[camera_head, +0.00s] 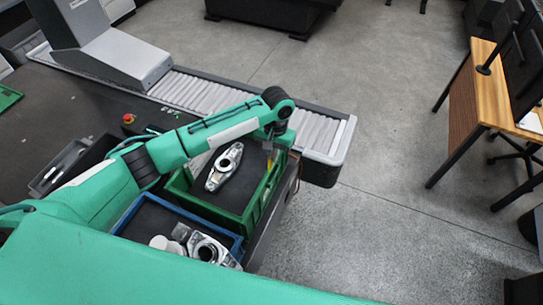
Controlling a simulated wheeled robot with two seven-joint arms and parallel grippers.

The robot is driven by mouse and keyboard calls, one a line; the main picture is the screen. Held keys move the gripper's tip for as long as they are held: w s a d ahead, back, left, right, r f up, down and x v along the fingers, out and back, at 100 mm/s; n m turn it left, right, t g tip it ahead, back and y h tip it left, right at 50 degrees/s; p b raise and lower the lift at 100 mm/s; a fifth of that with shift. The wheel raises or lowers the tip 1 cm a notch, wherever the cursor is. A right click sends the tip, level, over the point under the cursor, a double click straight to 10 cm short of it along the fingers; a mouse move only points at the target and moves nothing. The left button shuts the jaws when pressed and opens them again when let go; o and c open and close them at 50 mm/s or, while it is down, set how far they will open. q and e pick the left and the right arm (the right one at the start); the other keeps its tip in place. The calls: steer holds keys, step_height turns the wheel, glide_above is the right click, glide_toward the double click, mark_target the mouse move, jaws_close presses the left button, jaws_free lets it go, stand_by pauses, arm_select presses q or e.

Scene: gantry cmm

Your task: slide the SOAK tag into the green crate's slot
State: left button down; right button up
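The green crate (256,206) stands on the dark bench near its right end, with a metal casting (224,166) lying on its dark inner floor. My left arm reaches across from the left, and my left gripper (269,150) points down at the crate's far right corner. A small yellowish patch shows just below the gripper, but I cannot tell whether it is the SOAK tag. Neither the slot nor any lettering can be made out. The fingers are too small and dark to show whether they are open or shut. My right gripper is out of view.
A blue crate (237,243) with metal and pale round parts stands nearer me, beside the green one. A roller conveyor (205,91) runs behind the crates. A red button (128,118) and a grey tray (62,167) are to the left. Open floor lies right.

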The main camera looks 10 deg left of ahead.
arm_select(q)
steer(key=shift+f, duration=0.45)
steer(key=shift+f+b, duration=0.2)
steer(key=shift+b, duration=0.35)
steer(key=shift+s+f+b, duration=0.25)
steer(key=shift+f+b, duration=0.15)
steer(key=shift+b, duration=0.2)
steer(key=shift+r+p, duration=0.25)
steer(key=shift+p, duration=0.05)
steer(key=shift+w+f, duration=0.1)
steer(key=shift+w, duration=0.05)
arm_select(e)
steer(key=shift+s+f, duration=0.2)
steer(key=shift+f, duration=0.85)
arm_select(q)
steer(key=shift+f, duration=0.15)
steer(key=shift+f, duration=0.75)
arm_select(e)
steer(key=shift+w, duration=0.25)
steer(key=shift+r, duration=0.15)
